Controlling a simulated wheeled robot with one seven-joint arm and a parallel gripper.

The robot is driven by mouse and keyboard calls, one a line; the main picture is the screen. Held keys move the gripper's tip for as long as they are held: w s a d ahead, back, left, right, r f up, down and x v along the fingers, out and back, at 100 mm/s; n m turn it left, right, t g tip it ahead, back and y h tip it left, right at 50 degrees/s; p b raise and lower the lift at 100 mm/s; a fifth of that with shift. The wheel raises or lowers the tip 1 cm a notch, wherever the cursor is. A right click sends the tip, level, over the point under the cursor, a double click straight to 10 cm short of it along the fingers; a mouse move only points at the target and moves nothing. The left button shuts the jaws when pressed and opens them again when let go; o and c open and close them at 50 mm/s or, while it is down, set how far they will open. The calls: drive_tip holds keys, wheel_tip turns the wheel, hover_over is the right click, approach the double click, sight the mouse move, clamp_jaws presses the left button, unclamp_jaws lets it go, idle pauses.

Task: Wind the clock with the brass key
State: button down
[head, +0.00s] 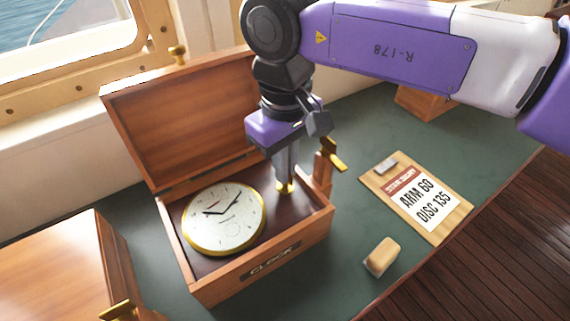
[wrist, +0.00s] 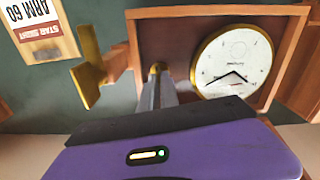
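The clock (head: 224,217) has a white dial, dark hands and a brass rim. It lies face up in the left part of an open wooden box (head: 262,262) marked CLOCK, and it also shows in the wrist view (wrist: 236,62). My gripper (head: 286,180) points straight down into the box, to the right of the clock and apart from it. Its fingers are close together on a small brass piece, seemingly the brass key (head: 284,188), which also shows at the fingertips in the wrist view (wrist: 158,68). The fingers hide most of it; I cannot tell whether it touches the box floor.
The box lid stands open at the back. A brass fitting (head: 333,154) on a wooden block sticks out at the box's right side. A clipboard (head: 447,222) and a tan block (head: 381,257) lie to the right. Another wooden box (head: 55,265) stands at the left.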

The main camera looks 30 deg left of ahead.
drive_tip(key=c, duration=1.6)
unclamp_jaws()
drive_tip(key=shift+r+b, duration=0.3)
drive_tip(key=shift+r, duration=3.65)
